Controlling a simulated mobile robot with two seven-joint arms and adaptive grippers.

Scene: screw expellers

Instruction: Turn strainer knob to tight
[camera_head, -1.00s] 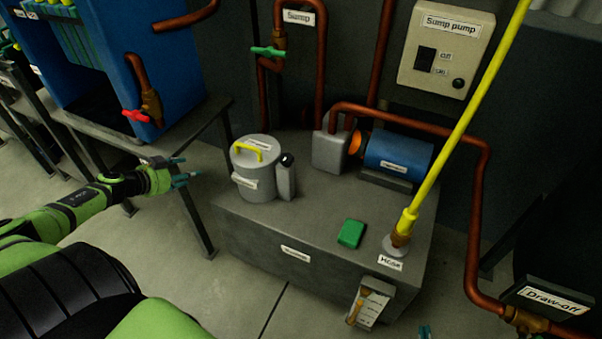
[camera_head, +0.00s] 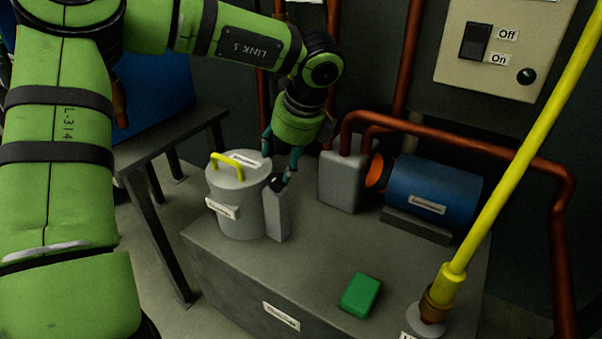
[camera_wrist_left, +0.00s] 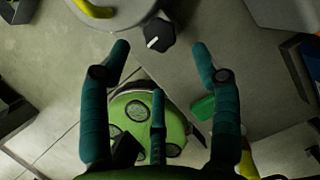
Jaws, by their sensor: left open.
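The strainer (camera_head: 236,210) is a grey can with a yellow handle (camera_head: 228,163), standing on the grey tank top. The black strainer knob (camera_head: 277,183) sits on a grey post (camera_head: 277,217) beside the can. In the left wrist view the knob (camera_wrist_left: 158,34) is six-sided with a white pointer line, and the can's lid (camera_wrist_left: 118,12) is at the top edge. My left gripper (camera_head: 279,158) is open, pointing down just above the knob. In the wrist view its fingertips (camera_wrist_left: 160,52) spread on either side of the knob, not touching it. My right gripper is not in view.
A grey box (camera_head: 342,183) and a blue motor (camera_head: 432,192) stand right of the knob, with a copper pipe (camera_head: 460,133) above. A green block (camera_head: 360,295) lies in front. A yellow pole (camera_head: 500,180) rises at the right. A side table (camera_head: 165,140) stands left.

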